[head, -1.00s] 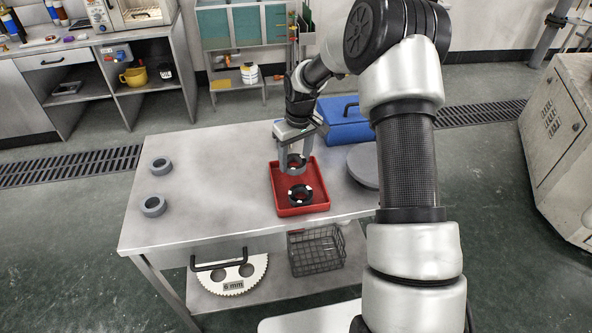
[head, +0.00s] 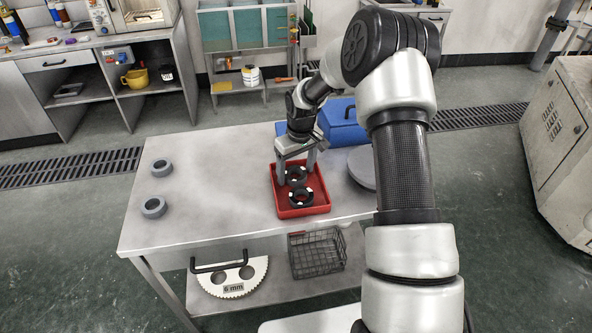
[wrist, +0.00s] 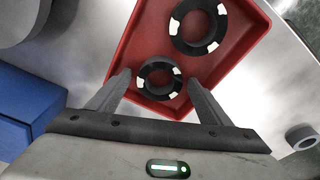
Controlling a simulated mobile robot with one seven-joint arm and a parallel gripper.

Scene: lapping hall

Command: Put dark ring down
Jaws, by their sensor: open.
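A dark ring (wrist: 160,62) with white marks lies in the red tray (head: 325,208), between the fingers of my gripper (wrist: 158,80). My gripper is open, with a finger on either side of this ring and small gaps showing in the wrist view. In the head view my gripper (head: 296,178) reaches down into the rear part of the tray, partly covering the ring. A second dark ring (wrist: 198,50) with white marks lies beside it; in the head view this one (head: 301,204) is nearer the front.
Two grey rings (head: 153,213) (head: 161,172) stand on the left of the metal table (head: 220,190). A blue box (head: 340,130) is behind the tray and a grey disc (head: 362,165) right of it. A wire basket (head: 317,255) and toothed plate (head: 232,280) are on the lower shelf.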

